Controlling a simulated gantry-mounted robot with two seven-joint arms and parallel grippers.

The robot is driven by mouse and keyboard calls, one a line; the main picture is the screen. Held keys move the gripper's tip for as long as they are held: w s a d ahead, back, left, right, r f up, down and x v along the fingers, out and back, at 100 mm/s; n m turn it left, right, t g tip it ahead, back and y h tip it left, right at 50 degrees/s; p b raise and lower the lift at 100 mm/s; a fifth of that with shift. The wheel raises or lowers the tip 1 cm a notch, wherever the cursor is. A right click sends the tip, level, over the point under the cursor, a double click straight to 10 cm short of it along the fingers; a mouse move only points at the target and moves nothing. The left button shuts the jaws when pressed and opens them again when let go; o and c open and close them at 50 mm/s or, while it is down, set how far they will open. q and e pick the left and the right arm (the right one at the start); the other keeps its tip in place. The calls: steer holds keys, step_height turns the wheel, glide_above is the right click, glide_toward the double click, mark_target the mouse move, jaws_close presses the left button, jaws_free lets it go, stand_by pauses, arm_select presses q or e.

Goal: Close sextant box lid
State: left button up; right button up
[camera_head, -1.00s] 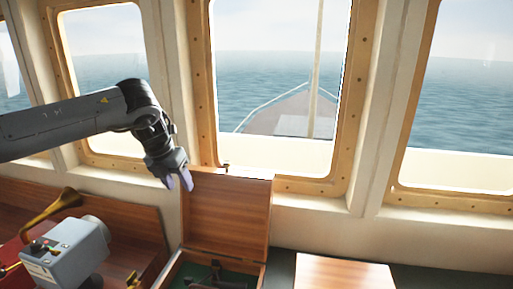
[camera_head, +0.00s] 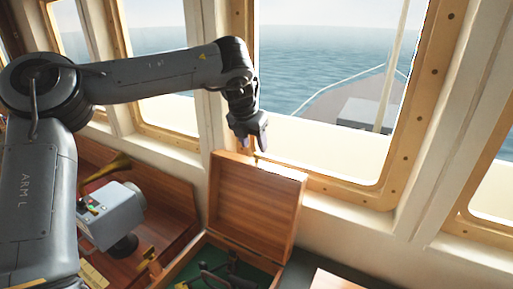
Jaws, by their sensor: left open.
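The sextant box lid (camera_head: 252,208) is a reddish-brown wooden panel standing raised at the back of the sextant box (camera_head: 272,268). The box is open, with a green lining, and the dark sextant (camera_head: 226,274) lies inside; the front of the box is cut off by the lower picture edge. My left gripper (camera_head: 252,144) is open, pointing down, just above and behind the lid's top edge. Whether it touches the lid I cannot tell. My right gripper is not in view.
A grey instrument box (camera_head: 112,214) with coloured buttons and a brass horn (camera_head: 106,172) stand left of the sextant box. The window wall (camera_head: 345,218) rises close behind the lid.

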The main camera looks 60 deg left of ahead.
mark_target(257, 153)
arm_select(q)
steer(key=shift+p+x, duration=0.45)
steer(key=shift+x, duration=1.5)
jaws_close()
